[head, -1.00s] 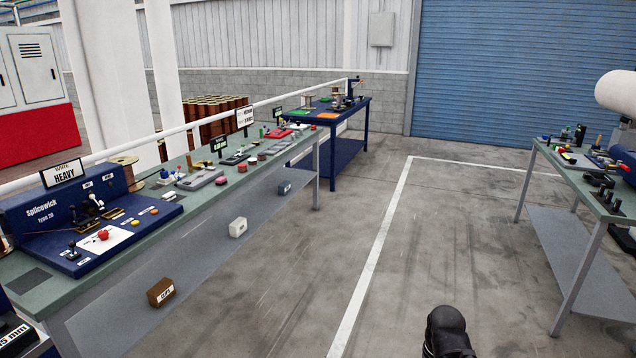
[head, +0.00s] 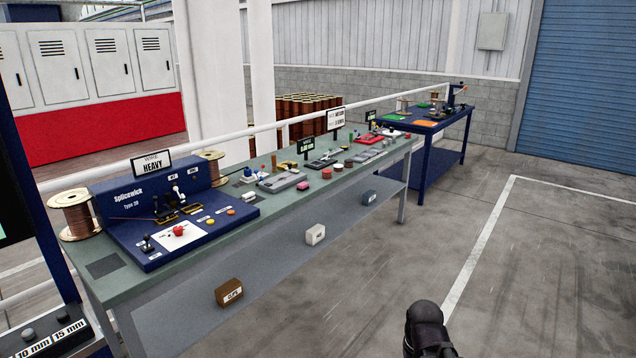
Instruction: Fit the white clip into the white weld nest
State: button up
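The blue Splicewick Type 20 machine (head: 125,228) stands at the near left end of the long green-topped bench, under a sign (head: 151,164) reading HEAVY. It has a black-and-white fixture (head: 178,192) in its middle and a white plate with a red knob (head: 178,231) in front. I cannot tell which part is the white weld nest. A small white piece (head: 248,197) lies on the bench right of the machine; it is too small to identify as the clip. My gripper is not in view; only a black part of my arm shows at the bottom.
A brown box (head: 229,292), its label seeming to read CLIPS, and a white box (head: 315,235) sit on the lower shelf. Copper wire spools (head: 76,216) flank the machine. A blue table (head: 425,124) stands beyond the bench. The floor on the right is clear.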

aim_at(125, 196)
jog(key=u, duration=0.5)
jog(key=i, duration=1.05)
jog(key=u, duration=0.4)
